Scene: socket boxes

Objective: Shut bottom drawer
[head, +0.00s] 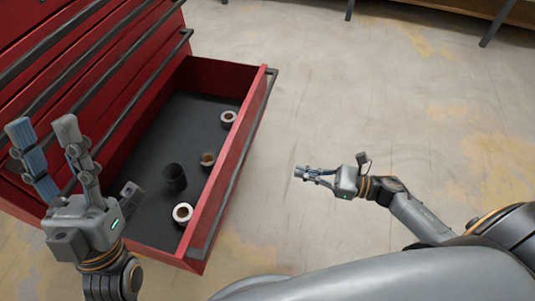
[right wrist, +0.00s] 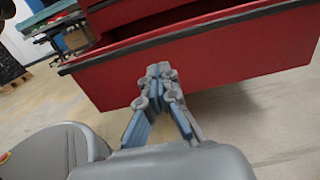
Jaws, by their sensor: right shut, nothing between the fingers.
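A red tool cabinet (head: 40,25) stands at the left of the head view. Its bottom drawer (head: 218,190) is pulled out, with a dark handle bar along the top of its front. Inside on the dark floor lie several sockets, such as a silver one (head: 182,213) and a black one (head: 174,177). My left gripper (head: 43,140) is open, in front of the cabinet's left part. My right gripper (head: 299,172) is shut and empty, to the right of the drawer front and apart from it. In the right wrist view the drawer's red front (right wrist: 220,62) is beyond the fingertips.
Bare concrete floor (head: 380,90) lies open to the right of the drawer. A bench with dark legs (head: 495,22) stands at the top right. The upper drawers of the cabinet look shut.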

